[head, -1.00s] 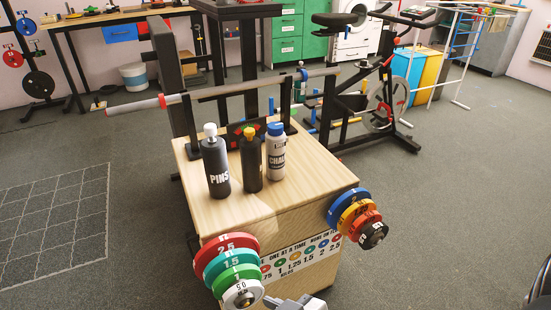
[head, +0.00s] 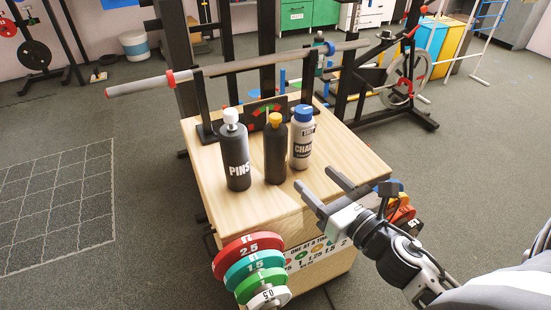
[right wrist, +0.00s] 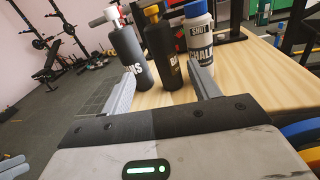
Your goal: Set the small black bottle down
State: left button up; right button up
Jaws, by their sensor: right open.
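A small black bottle with a yellow cap (head: 275,155) stands upright on the wooden box top (head: 345,155), between two other bottles. It also shows in the right wrist view (right wrist: 162,52), straight ahead beyond the fingers. To its left is a dark grey bottle marked PINS with a white cap (head: 235,160). To its right is a grey chalk bottle with a blue cap (head: 302,140). My right gripper (head: 314,178) is open and empty. Its fingers point at the bottles from the front right, apart from them. My left gripper is not in view.
A barbell (head: 230,70) runs behind the bottles on black uprights. Coloured weight plates (head: 250,262) hang at the box's front left, and more (head: 400,215) sit behind my right arm. The box top's front edge is clear.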

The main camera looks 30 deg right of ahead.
aim_at(283, 146)
jog(key=shift+n, duration=0.5)
jog(key=w, duration=0.6)
jog(key=w+a+p, duration=0.1)
jog(key=w, duration=0.3)
jog(key=shift+r, duration=0.1)
jog(key=shift+w+a+f, duration=0.1)
jog(key=shift+w, duration=1.4)
jog(key=shift+w+a+f, duration=0.1)
jog(key=shift+w, duration=1.35)
jog(key=shift+c, duration=0.9)
jog(key=c, duration=1)
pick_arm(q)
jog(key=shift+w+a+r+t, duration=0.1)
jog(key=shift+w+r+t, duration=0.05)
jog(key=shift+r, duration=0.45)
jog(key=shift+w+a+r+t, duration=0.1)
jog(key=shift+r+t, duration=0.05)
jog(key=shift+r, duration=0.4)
pick_arm(e)
jog(key=shift+r, duration=0.1)
grip_shut()
jog(key=shift+r, duration=0.1)
